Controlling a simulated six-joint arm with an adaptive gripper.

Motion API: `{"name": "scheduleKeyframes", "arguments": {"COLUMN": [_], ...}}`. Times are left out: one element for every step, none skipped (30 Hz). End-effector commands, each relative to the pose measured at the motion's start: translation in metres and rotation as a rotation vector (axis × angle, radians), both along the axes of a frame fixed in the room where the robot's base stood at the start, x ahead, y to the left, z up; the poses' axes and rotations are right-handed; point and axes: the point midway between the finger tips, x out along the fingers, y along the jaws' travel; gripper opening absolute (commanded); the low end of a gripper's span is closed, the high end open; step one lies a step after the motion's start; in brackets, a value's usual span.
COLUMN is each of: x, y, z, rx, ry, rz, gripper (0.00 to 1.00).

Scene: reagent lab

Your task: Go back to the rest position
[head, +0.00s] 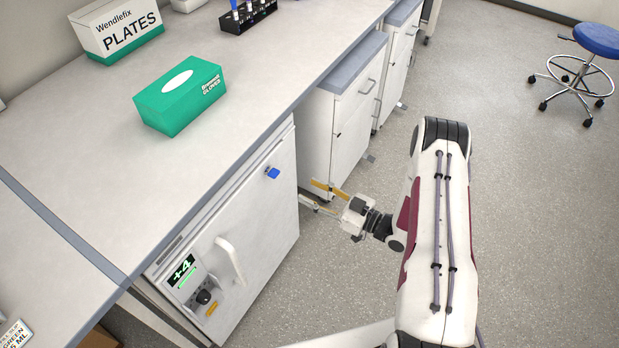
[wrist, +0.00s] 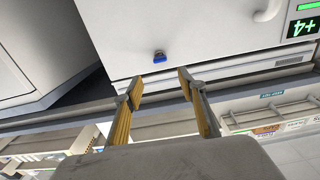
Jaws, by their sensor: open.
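My gripper (head: 322,196) is in front of the white under-bench fridge (head: 262,212), to the right of its door in the head view. In the wrist view its two yellow fingers (wrist: 158,82) are spread apart with nothing between them. A blue lock or latch (head: 272,173) sits on the upper right part of the fridge door, apart from the fingers. It also shows in the wrist view (wrist: 159,57), seen beyond the gap between the fingertips. The fridge door looks shut.
The bench top (head: 70,160) holds a green glove box (head: 178,97), a plates box (head: 116,32) and a dark tube rack (head: 246,15). White drawer cabinets (head: 340,110) stand beyond the fridge. A blue stool (head: 596,40) is at the far right. The floor (head: 530,200) between is clear.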

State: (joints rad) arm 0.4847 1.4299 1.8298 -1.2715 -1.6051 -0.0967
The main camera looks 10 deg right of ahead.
Motion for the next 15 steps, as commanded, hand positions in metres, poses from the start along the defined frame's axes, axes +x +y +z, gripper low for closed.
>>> {"name": "scheduleKeyframes", "arguments": {"x": [0.0, 0.0, 0.0, 0.0, 0.0, 0.0, 0.0, 0.0, 0.0, 0.0, 0.0, -0.001, -0.001, -0.001, -0.001], "y": [0.0, 0.0, 0.0, 0.0, 0.0, 0.0, 0.0, 0.0, 0.0, 0.0, 0.001, 0.001, 0.0, 0.0, 0.0], "z": [0.0, 0.0, 0.0, 0.0, 0.0, 0.0, 0.0, -0.001, -0.002, -0.004, -0.006, -0.009, -0.012, -0.016, -0.022], "rx": [0.0, 0.0, 0.0, 0.0, 0.0, 0.001, 0.001, -0.001, -0.004, -0.008, -0.013, -0.02, -0.029, -0.038, -0.053], "ry": [0.0, 0.0, 0.0, 0.0, 0.0, 0.001, 0.002, 0.004, 0.008, 0.012, 0.018, 0.027, 0.036, 0.047, 0.064], "rz": [0.0, 0.0, 0.0, 0.0, 0.0, 0.0, 0.0, 0.0, 0.001, 0.001, 0.002, 0.004, 0.004, 0.003, 0.0], "gripper": [0.4, 0.4, 0.4, 0.4, 0.4, 0.4, 0.4, 0.4, 0.4, 0.4, 0.4, 0.4, 0.4, 0.4, 0.4]}}
